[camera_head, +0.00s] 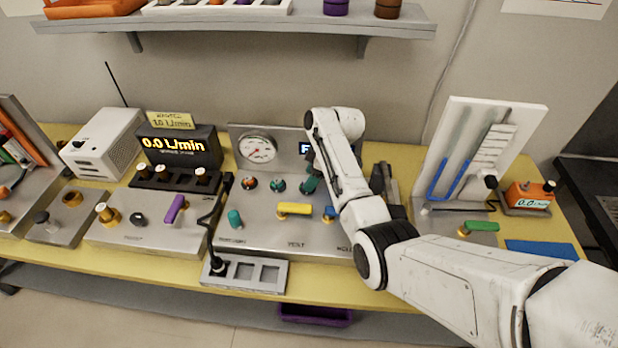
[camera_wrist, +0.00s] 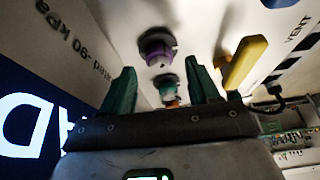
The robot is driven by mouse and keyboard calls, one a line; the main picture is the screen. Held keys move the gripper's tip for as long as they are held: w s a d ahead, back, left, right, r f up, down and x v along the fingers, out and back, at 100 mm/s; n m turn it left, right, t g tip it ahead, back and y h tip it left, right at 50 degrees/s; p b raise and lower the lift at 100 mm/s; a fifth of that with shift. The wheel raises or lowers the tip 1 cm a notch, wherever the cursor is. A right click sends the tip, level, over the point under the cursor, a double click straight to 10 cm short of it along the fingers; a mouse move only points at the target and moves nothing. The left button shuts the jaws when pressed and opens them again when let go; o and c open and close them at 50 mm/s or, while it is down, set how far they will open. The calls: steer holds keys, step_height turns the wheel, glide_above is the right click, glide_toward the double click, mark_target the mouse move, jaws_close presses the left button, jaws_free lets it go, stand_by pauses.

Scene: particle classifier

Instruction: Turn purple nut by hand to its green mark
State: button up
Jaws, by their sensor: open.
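The purple nut (camera_wrist: 157,45) shows in the wrist view on the pale panel, just beyond my fingertips and roughly between them. A pale part shows at its end. In the head view my arm and gripper hide it. My gripper (camera_wrist: 159,66) has two green fingers spread apart with nothing held between them. In the head view a green finger of my gripper (camera_head: 311,184) is close to the panel front. I cannot make out the green mark. A teal nut (camera_wrist: 167,84) with an orange part below it shows beyond the purple nut.
A red-orange nut (camera_head: 249,183) and the teal nut (camera_head: 278,186) stand left of my gripper. A yellow handle (camera_wrist: 245,62) is close to my right finger in the wrist view. The dial gauge (camera_head: 257,148) is above. A tube stand (camera_head: 492,150) is at right.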

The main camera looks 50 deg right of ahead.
steer(key=shift+x, duration=1.05)
steer(key=shift+c, duration=0.3)
steer(key=c, duration=1)
steer(key=shift+o, duration=0.2)
